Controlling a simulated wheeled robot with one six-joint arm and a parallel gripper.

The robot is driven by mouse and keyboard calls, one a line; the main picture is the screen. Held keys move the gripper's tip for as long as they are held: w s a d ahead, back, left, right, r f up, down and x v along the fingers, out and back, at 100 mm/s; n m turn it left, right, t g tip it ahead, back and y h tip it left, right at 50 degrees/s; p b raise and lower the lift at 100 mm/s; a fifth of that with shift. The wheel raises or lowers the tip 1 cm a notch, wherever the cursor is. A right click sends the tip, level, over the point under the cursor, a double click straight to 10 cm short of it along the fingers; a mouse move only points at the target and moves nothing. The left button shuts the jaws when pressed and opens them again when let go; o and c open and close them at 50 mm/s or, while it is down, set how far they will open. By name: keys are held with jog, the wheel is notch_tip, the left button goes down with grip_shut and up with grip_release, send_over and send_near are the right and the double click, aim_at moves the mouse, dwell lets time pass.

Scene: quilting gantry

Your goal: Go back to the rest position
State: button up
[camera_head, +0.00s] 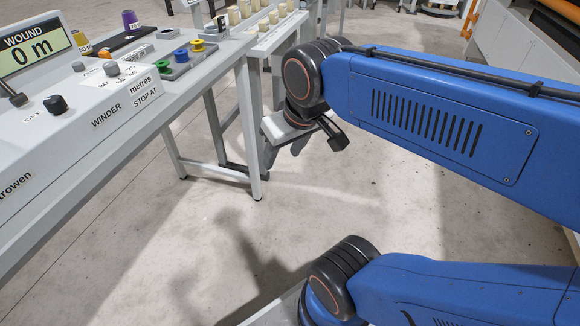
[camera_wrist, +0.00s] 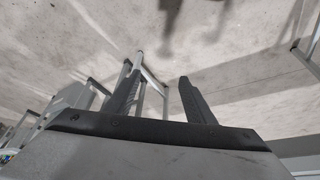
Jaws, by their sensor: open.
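My blue arm crosses the right side of the head view. My gripper (camera_head: 288,142) hangs below the wrist joint over open floor, to the right of the winder bench. It also shows in the wrist view (camera_wrist: 158,92), where its two dark fingers stand apart with nothing between them. The gripper is open and empty. In the head view the fingers are partly hidden behind the wrist parts.
The winder panel (camera_head: 95,120) with knobs and a "0 m" display (camera_head: 35,48) is at left. Coloured buttons (camera_head: 180,57) and a rack of pale spools (camera_head: 262,20) lie beyond. A grey cabinet (camera_head: 525,55) stands at back right. The floor (camera_head: 190,260) between is clear.

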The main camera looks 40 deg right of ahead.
jog(key=s+f, duration=0.2)
jog(key=f, duration=0.1)
jog(key=shift+s+d, duration=0.1)
jog(key=shift+s, duration=0.05)
